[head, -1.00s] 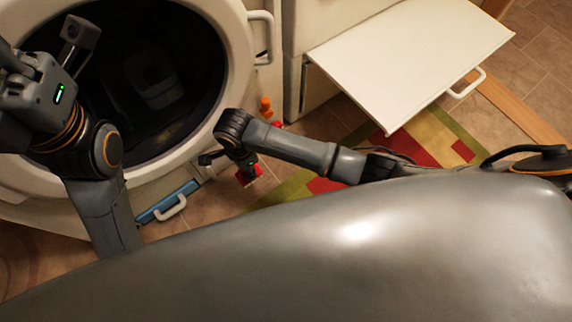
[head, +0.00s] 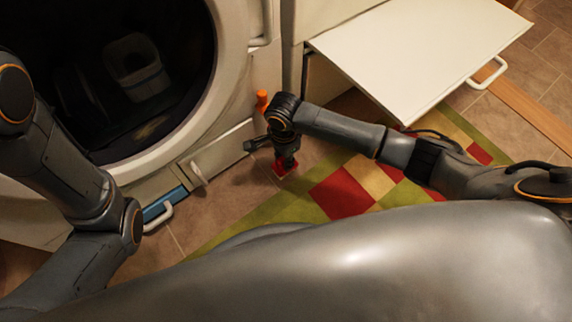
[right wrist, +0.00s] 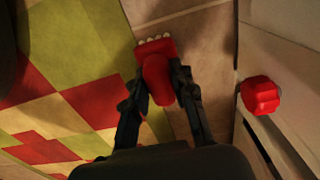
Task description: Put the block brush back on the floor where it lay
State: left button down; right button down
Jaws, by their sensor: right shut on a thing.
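The red block brush (head: 283,168) with pale bristles hangs from my right gripper (head: 287,158), low over the brown tile floor beside the patchwork rug. In the right wrist view the brush (right wrist: 158,78) sits between the two dark fingers of the gripper (right wrist: 163,88), which are shut on it. Its bristle end points away from the gripper. Whether it touches the floor I cannot tell. Only links of my left arm show; the left gripper is out of the frame.
A front-loading machine (head: 232,62) with a round opening stands at left, a blue-edged drawer (head: 164,206) low on its front. A white drawer or door panel (head: 420,50) juts out at right. A red knob-like thing (right wrist: 260,94) is near the cabinet side. The checkered rug (head: 345,190) lies flat.

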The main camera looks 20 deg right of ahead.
jog(key=f, duration=0.3)
jog(key=shift+w+d+f+b, duration=0.1)
jog(key=shift+d+f+b, duration=0.05)
jog(key=shift+d+b, duration=0.2)
jog(key=shift+f, duration=0.2)
jog(key=c, duration=1.1)
grip_release()
